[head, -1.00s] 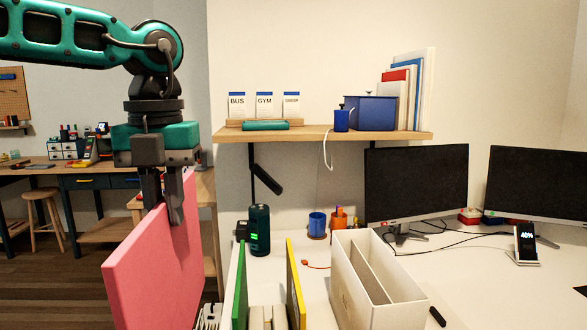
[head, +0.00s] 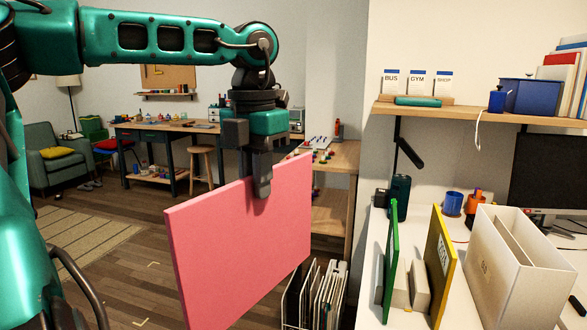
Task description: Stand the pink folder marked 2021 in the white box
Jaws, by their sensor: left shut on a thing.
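The pink folder (head: 245,250) hangs upright in my left gripper (head: 260,188), which is shut on its top edge. It is held over the floor to the left of the desk. No 2021 mark shows on the side facing me. The white box (head: 520,265) stands on the desk at the right, apart from the folder, with an open top and a divider inside. My right gripper does not show.
A green folder (head: 391,262) and a yellow folder (head: 440,265) stand upright on the desk between the pink folder and the white box. A rack of papers (head: 322,295) stands below the pink folder's right edge. A wooden shelf (head: 470,115) hangs above the desk.

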